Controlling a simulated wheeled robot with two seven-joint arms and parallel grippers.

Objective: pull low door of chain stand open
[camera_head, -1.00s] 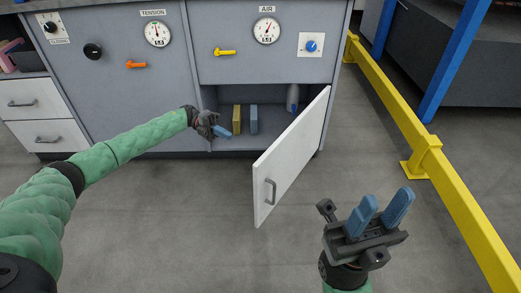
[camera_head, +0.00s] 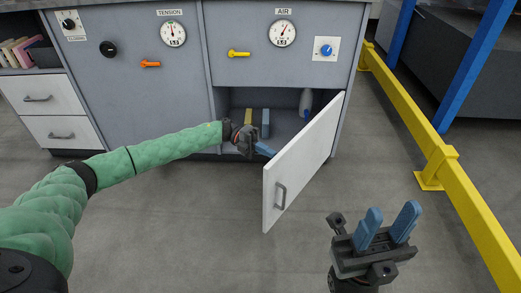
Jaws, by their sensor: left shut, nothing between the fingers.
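The low door (camera_head: 306,160) of the grey stand (camera_head: 150,100) is a white panel, hinged on its right side and standing well open. Its grey handle (camera_head: 280,196) is on the outer face near the free edge. My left gripper (camera_head: 264,150) is shut and empty, in front of the cupboard opening. Its blue fingertips are at the upper free edge of the door, by its inner side; I cannot tell whether they touch. My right gripper (camera_head: 388,228) is open and empty above the floor, right of the door.
Inside the cupboard are a yellow block (camera_head: 248,117), a blue block (camera_head: 265,122) and a grey bottle (camera_head: 305,102). White drawers (camera_head: 50,113) are at the left. A yellow rail (camera_head: 440,160) runs along the right. The floor (camera_head: 190,220) in front is clear.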

